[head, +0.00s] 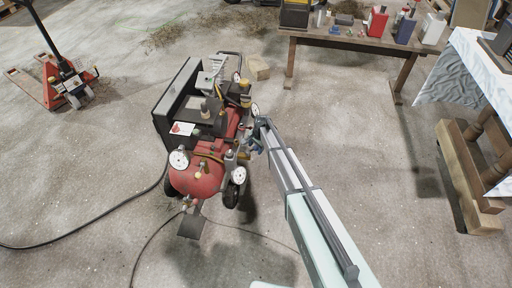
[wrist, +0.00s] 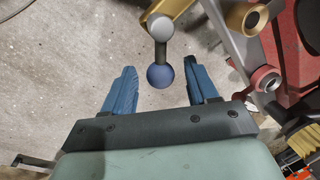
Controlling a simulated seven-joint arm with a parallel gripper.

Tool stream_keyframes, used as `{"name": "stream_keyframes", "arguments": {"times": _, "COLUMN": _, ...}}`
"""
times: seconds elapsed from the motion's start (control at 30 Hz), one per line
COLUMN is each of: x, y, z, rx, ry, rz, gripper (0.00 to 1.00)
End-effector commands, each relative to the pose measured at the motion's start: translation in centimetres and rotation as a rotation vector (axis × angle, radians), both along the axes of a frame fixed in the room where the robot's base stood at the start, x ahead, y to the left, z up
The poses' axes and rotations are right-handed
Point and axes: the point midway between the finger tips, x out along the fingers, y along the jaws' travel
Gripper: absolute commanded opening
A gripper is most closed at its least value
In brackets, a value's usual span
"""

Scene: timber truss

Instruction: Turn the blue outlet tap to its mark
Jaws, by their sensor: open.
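The blue outlet tap (wrist: 160,76) shows in the wrist view as a blue ball on a short dark lever below a grey round cap (wrist: 160,28). A brass fitting (wrist: 185,8) is behind the cap. My gripper (wrist: 165,78) is open, with one blue finger on each side of the ball and a gap on both sides. In the head view my gripper (head: 254,135) is at the right side of the red compressor (head: 200,178). The tap cannot be made out there, and no mark for it can be made out.
Brass pipework (wrist: 228,20) and the red tank (wrist: 290,40) lie close on the right in the wrist view. A hose (head: 90,222) runs over the floor. A workbench (head: 340,38) and a pallet jack (head: 68,80) stand farther off.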

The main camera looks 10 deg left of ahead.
Motion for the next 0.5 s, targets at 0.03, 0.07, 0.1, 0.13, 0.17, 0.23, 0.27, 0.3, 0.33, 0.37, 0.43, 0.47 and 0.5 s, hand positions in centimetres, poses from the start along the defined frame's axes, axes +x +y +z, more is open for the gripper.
{"name": "stream_keyframes", "arguments": {"times": 0.03, "x": 0.00, "y": 0.00, "z": 0.00, "rx": 0.000, "ry": 0.000, "rz": 0.000, "gripper": 0.58}}
{"name": "stream_keyframes", "arguments": {"times": 0.07, "x": 0.00, "y": 0.00, "z": 0.01, "rx": 0.000, "ry": 0.000, "rz": 0.000, "gripper": 0.58}}
{"name": "stream_keyframes", "arguments": {"times": 0.1, "x": -0.01, "y": -0.01, "z": 0.01, "rx": 0.000, "ry": 0.000, "rz": 0.000, "gripper": 0.58}}
{"name": "stream_keyframes", "arguments": {"times": 0.13, "x": 0.00, "y": 0.00, "z": 0.02, "rx": 0.000, "ry": 0.000, "rz": 0.000, "gripper": 0.58}}
{"name": "stream_keyframes", "arguments": {"times": 0.17, "x": -0.01, "y": -0.01, "z": 0.02, "rx": 0.000, "ry": 0.000, "rz": 0.000, "gripper": 0.57}}
{"name": "stream_keyframes", "arguments": {"times": 0.23, "x": 0.01, "y": -0.01, "z": 0.03, "rx": 0.000, "ry": 0.000, "rz": 0.000, "gripper": 0.51}}
{"name": "stream_keyframes", "arguments": {"times": 0.27, "x": -0.01, "y": -0.01, "z": 0.03, "rx": 0.000, "ry": 0.000, "rz": 0.000, "gripper": 0.48}}
{"name": "stream_keyframes", "arguments": {"times": 0.3, "x": 0.00, "y": -0.02, "z": 0.03, "rx": 0.000, "ry": 0.000, "rz": 0.000, "gripper": 0.44}}
{"name": "stream_keyframes", "arguments": {"times": 0.33, "x": 0.00, "y": -0.02, "z": 0.03, "rx": 0.000, "ry": 0.000, "rz": 0.000, "gripper": 0.41}}
{"name": "stream_keyframes", "arguments": {"times": 0.37, "x": 0.00, "y": -0.02, "z": 0.03, "rx": 0.000, "ry": 0.000, "rz": 0.000, "gripper": 0.38}}
{"name": "stream_keyframes", "arguments": {"times": 0.43, "x": 0.00, "y": -0.02, "z": 0.04, "rx": 0.000, "ry": 0.000, "rz": 0.000, "gripper": 0.32}}
{"name": "stream_keyframes", "arguments": {"times": 0.47, "x": -0.01, "y": -0.01, "z": 0.04, "rx": 0.000, "ry": 0.000, "rz": 0.000, "gripper": 0.29}}
{"name": "stream_keyframes", "arguments": {"times": 0.5, "x": 0.00, "y": -0.02, "z": 0.04, "rx": 0.000, "ry": 0.000, "rz": 0.000, "gripper": 0.25}}
